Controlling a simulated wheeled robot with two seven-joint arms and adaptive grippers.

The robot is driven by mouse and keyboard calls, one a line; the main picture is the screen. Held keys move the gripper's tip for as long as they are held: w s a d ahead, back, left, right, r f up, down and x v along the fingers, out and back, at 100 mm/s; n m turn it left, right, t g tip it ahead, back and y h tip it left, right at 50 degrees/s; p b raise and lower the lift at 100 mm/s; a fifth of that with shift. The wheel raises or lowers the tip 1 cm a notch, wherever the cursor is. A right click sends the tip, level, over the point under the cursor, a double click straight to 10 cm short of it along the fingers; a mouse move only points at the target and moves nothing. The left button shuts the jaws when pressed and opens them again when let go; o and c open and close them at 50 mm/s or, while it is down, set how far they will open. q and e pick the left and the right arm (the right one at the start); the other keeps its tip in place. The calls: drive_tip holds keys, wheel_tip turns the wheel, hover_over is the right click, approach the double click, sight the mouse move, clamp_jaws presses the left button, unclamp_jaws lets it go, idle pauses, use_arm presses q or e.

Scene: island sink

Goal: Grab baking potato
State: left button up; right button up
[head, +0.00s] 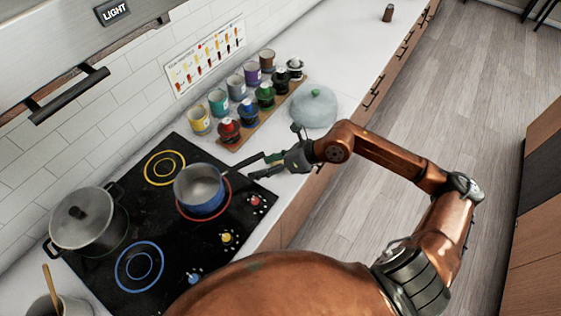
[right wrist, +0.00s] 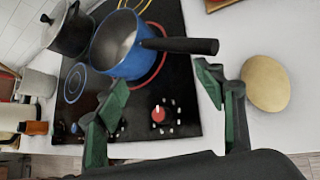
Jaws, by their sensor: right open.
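The baking potato is most likely the smooth tan oval (right wrist: 265,83) in the right wrist view. It lies on the white counter just right of my gripper's right finger, outside the jaws. I cannot make it out in the head view, where my right arm covers that area. My right gripper (head: 264,166) is at the stove's right edge by the pan handle. In the right wrist view its green fingers (right wrist: 163,86) are spread apart, with stove and counter showing between them. My left gripper is not in view.
A blue saucepan (head: 200,190) stands on the black stove (head: 185,255), its dark handle (right wrist: 185,45) pointing toward my right gripper. A lidded pot (head: 85,222) stands at left. Several jars and a pale green-knobbed dish (head: 314,106) stand behind my gripper. The far counter is mostly clear.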

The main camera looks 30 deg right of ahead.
sight(281, 161)
drive_tip(key=w+d+f+h, duration=0.25)
drive_tip(key=d+h, duration=0.25)
drive_tip(key=d, duration=0.6)
drive_tip(key=x, duration=0.5)
drive_tip(key=s+x, duration=0.1)
drive_tip(key=x, duration=0.2)
drive_tip(key=shift+d+f+p, duration=0.3)
drive_tip(key=shift+d+f, duration=0.05)
drive_tip(key=shift+f, duration=0.15)
drive_tip(key=shift+g, duration=0.3)
drive_tip(key=c, duration=1.3)
drive_tip(key=shift+n, duration=0.3)
drive_tip(key=shift+c, duration=0.4)
drive_tip(key=shift+r, duration=0.15)
